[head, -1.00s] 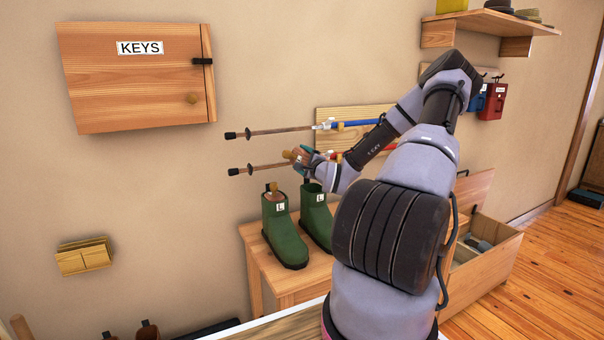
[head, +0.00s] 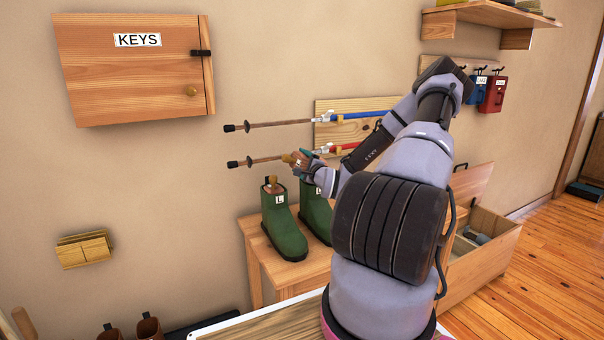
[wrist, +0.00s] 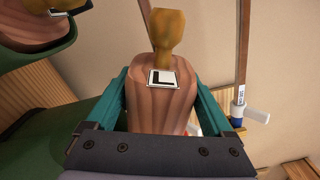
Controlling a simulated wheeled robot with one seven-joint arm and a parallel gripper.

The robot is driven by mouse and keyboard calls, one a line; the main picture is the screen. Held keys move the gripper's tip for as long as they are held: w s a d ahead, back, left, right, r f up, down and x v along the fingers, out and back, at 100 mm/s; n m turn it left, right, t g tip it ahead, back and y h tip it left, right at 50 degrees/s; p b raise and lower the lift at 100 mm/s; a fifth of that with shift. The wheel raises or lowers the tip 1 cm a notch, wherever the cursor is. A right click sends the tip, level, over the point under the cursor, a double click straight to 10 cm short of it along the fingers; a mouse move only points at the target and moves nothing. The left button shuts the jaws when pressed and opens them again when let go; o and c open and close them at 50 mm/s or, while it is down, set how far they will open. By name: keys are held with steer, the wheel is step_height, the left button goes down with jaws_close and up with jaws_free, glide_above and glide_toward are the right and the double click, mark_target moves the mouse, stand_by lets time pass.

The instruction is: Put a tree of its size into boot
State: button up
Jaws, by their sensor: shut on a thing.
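My gripper (head: 303,170) is shut on a wooden boot tree (wrist: 160,108), which has a yellow-brown knob and an "L" tag in the wrist view. The head view shows this tree's knob end (head: 290,160). Two green boots stand upright on a wooden bench. The left boot (head: 284,232) has an "L" tag and a tree knob (head: 270,184) standing out of its top. The right boot (head: 315,215) is just below my gripper, its top partly hidden by my gripper and arm. I cannot tell whether the held tree touches it.
The bench (head: 290,272) stands against the wall. Ski poles (head: 275,126) hang on a wall rack just behind my gripper. A keys cabinet (head: 135,70) is at upper left. An open wooden chest (head: 490,265) is right of the bench.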

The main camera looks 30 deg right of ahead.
steer(key=shift+f, duration=1.85)
steer(key=shift+f, duration=0.15)
steer(key=o, duration=1.5)
